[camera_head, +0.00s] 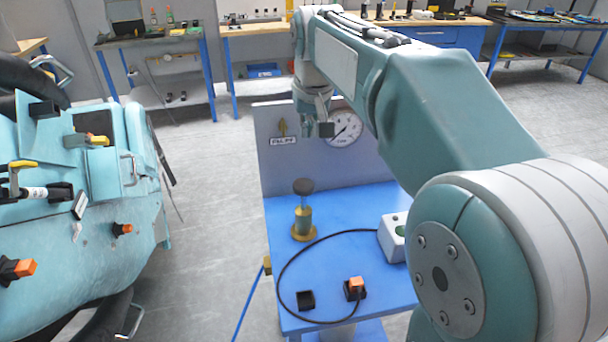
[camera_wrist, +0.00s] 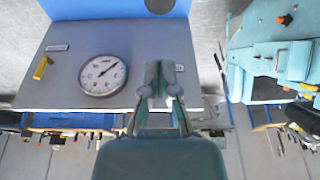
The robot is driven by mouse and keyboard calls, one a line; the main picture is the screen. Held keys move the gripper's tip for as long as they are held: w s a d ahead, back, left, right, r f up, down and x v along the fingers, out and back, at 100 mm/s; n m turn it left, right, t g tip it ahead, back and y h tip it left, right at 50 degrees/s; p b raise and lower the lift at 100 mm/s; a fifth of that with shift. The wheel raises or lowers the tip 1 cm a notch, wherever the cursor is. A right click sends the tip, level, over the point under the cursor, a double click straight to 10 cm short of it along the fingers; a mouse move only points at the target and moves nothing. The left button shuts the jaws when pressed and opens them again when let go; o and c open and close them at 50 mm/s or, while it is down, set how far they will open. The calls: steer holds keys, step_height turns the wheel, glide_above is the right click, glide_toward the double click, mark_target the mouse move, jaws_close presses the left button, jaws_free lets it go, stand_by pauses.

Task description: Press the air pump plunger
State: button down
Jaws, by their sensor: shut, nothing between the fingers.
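The air pump (camera_head: 303,222) stands upright on the blue table, with a brass base and a dark round plunger knob (camera_head: 303,187) on top. In the wrist view, a dark round shape (camera_wrist: 158,5) at the top edge over the blue surface looks like this knob. My gripper (camera_head: 322,130) is shut and empty, in front of the grey panel. In the head view it appears above and slightly right of the knob, apart from it. In the wrist view my gripper's fingers (camera_wrist: 160,72) are together beside the round gauge (camera_wrist: 102,75).
The blue table (camera_head: 335,208) holds a looping black cable, an orange plug (camera_head: 355,284), a black socket (camera_head: 306,300) and a white box (camera_head: 390,240). The grey panel (camera_head: 290,165) rises behind. A teal coaster car (camera_head: 90,220) stands left, with open floor between.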

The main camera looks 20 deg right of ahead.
mark_target(304, 183)
steer(key=x, duration=1.3)
steer(key=shift+s, duration=0.45)
steer(key=shift+f, duration=0.55)
steer(key=shift+f, duration=0.1)
steer(key=shift+s+f, duration=0.1)
steer(key=shift+f, duration=2.7)
step_height(304, 183, up, 5)
steer(key=shift+r, duration=0.1)
steer(key=v, duration=0.9)
